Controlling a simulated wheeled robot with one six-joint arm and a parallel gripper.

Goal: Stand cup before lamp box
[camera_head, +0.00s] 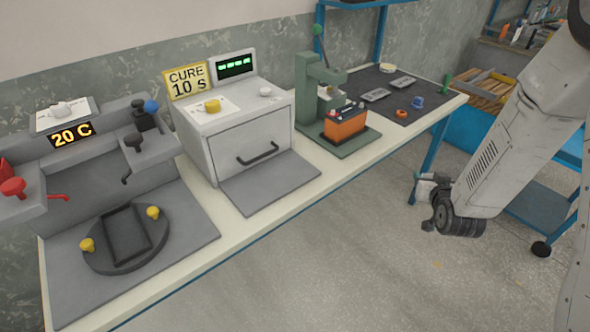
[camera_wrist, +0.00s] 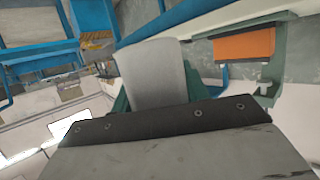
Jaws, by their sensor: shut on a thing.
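The cup (camera_wrist: 152,70) is a pale grey, plain-sided vessel in the middle of the wrist view. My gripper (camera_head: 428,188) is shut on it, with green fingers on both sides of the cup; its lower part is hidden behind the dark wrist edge. In the head view my gripper hangs over the floor to the right of the bench, and the cup is too small to make out clearly. The lamp box (camera_head: 232,133) is a light grey cabinet with a dark handle, standing on the bench under a "CURE 10 S" sign (camera_head: 187,81). A bare grey plate (camera_head: 270,183) lies before it.
A green press (camera_head: 307,88) with an orange battery block (camera_head: 345,124) stands right of the lamp box. A dark mat (camera_head: 385,88) with small parts lies beyond. A grey fixture with a round turntable (camera_head: 128,258) fills the left. Blue shelving stands at right.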

